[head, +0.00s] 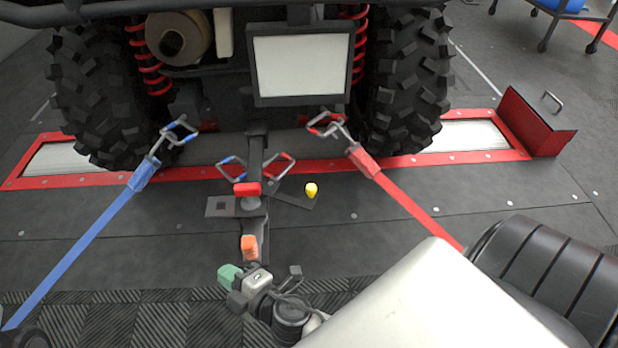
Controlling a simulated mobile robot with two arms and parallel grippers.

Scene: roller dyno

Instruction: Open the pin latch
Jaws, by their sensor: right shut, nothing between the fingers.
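A dark hitch bar (257,150) runs from under the vehicle toward me. On it are a flat plate (217,207), a red grip (247,188) and an orange grip (249,242). A yellow knob (311,190) stands by a dark flat strip to the right. Which of these is the pin latch is not clear. My right gripper (256,279) is shut and empty at the near end of the bar, just below the orange grip. A green piece (229,274) shows at its left; I cannot tell whether they touch.
A blue strap (85,230) and a red strap (405,200) slope outward from hooks under the vehicle. Two loose hooks (233,168) lie beside the bar. Large tyres (410,85) rest at the rollers (465,136).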

